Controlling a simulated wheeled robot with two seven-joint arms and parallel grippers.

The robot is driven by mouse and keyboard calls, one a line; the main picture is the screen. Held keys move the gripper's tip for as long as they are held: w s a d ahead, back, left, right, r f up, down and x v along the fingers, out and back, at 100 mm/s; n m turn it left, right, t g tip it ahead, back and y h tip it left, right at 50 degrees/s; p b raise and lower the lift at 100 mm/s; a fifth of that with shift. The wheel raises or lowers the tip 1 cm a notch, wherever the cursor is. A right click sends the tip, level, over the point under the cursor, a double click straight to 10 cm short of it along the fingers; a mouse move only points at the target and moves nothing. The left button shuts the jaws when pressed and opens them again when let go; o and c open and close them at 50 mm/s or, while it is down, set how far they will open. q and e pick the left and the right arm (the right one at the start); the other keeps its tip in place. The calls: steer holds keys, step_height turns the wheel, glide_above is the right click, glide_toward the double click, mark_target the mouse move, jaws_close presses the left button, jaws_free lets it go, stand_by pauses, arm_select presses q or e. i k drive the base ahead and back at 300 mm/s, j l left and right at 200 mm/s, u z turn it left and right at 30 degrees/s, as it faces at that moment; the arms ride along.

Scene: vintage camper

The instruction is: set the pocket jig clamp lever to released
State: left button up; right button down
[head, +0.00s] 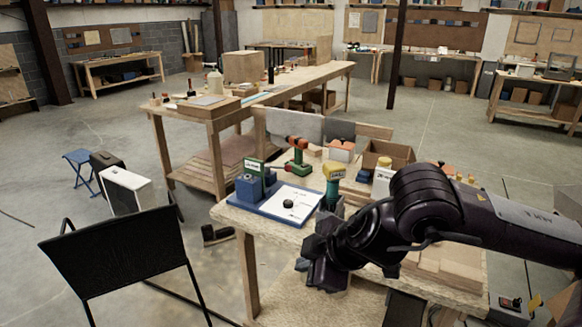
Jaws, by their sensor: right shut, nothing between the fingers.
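A blue jig (248,187) stands at the left end of the wooden bench, on a blue base with a white sheet or plate (300,196). A small dark round knob (288,204) shows on the white plate. I cannot make out the clamp lever or its position. My right gripper (312,268) is shut and empty at the bench's front edge, below and right of the jig in the picture and apart from it. My right arm comes in from the right and hides part of the bench. My left gripper is out of view.
A black chair (115,250) is at the left. Floor left of the bench is partly clear.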

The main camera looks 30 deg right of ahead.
mark_target(287, 169)
steer(key=i+l, duration=1.5)
steer(key=i, duration=0.1)
